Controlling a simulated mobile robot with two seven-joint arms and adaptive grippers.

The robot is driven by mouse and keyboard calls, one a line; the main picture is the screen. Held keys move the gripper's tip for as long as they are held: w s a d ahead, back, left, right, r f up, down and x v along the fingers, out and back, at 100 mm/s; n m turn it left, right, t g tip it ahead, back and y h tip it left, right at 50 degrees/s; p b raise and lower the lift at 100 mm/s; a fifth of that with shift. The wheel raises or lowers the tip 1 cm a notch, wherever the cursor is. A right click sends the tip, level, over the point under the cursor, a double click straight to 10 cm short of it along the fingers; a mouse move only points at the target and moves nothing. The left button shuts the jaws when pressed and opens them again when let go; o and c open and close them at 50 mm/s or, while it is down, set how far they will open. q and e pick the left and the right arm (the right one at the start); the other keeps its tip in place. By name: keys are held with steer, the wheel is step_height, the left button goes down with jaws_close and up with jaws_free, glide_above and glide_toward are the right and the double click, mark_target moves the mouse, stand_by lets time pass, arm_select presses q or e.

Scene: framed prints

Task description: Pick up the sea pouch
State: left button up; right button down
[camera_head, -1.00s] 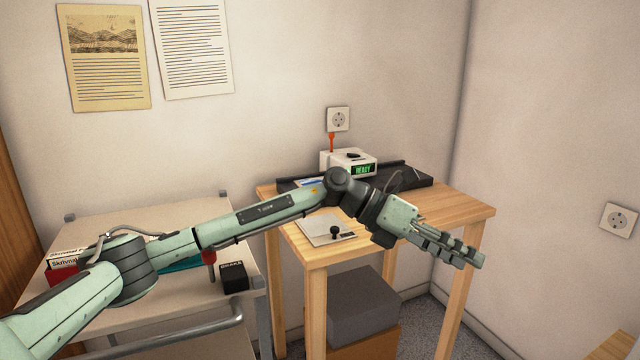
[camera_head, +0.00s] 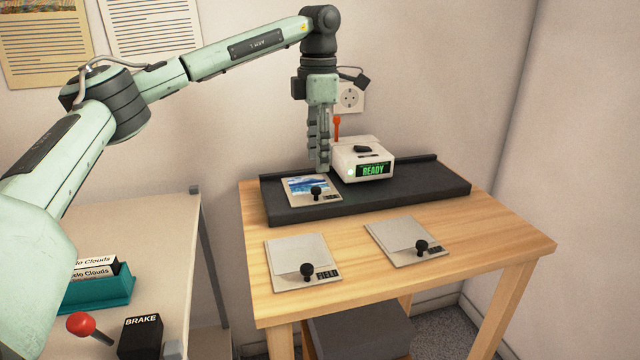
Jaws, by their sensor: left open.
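Three flat pale pouches with black knobs and small dark labels are in the head view. One pouch (camera_head: 296,186), showing a blue picture, lies on the dark tray (camera_head: 415,190). The front left pouch (camera_head: 290,252) reads FIELD, and the front right pouch (camera_head: 398,236) has a label too small to read. Which pouch is marked sea I cannot read for sure. My left gripper (camera_head: 321,168) points down, open, above the back part of the pouch on the tray. Contact cannot be told. My right gripper is out of view.
A white device (camera_head: 361,158) with a green READY display stands on the tray, close to the right of my left gripper. The wooden table (camera_head: 365,285) is bare at its front. At left, a cart (camera_head: 165,240) holds a teal box (camera_head: 105,292) and a BRAKE block (camera_head: 140,336).

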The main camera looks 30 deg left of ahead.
mark_target(316, 188)
arm_select(q)
steer(key=f, duration=0.5)
steer(key=shift+s+a+f, duration=0.15)
steer(key=shift+s+f, duration=0.2)
steer(key=shift+s, duration=0.05)
steer(key=shift+f, duration=0.45)
steer(key=shift+w, duration=0.1)
jaws_close()
